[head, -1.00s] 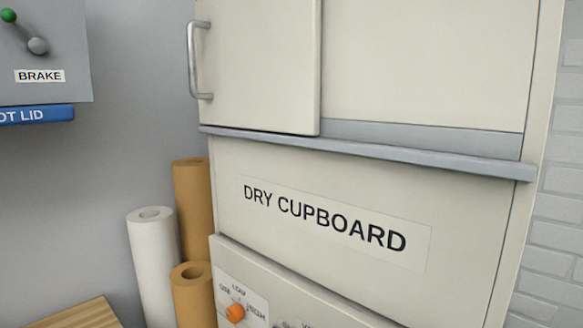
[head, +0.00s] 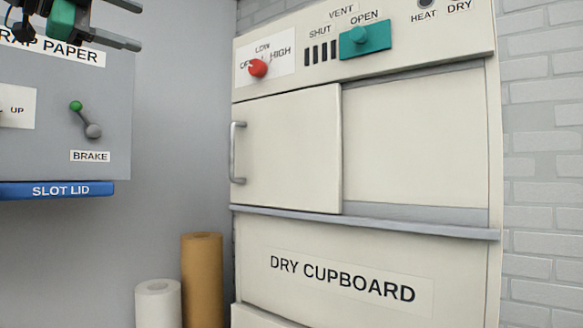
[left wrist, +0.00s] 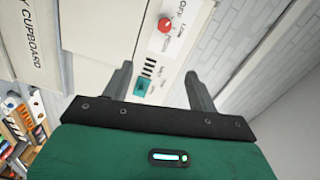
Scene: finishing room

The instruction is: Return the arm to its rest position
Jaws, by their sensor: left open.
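My left gripper (head: 128,24) shows at the top left of the head view, in front of the wrap paper unit, with its two dark fingers apart. In the left wrist view my left gripper (left wrist: 158,88) is open with nothing between its fingers. Beyond the fingers that view shows the dry cupboard's panel, with its red knob (left wrist: 166,25) and teal vent slider (left wrist: 142,83). The gripper appears clear of the panel. My right gripper is in neither view.
The dry cupboard (head: 415,150) stands at the right with its door handle (head: 236,152). The wrap paper unit (head: 60,120) has a brake lever (head: 85,120) and a blue slot lid (head: 55,190). A white roll (head: 158,305) and a brown roll (head: 202,280) stand in the corner.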

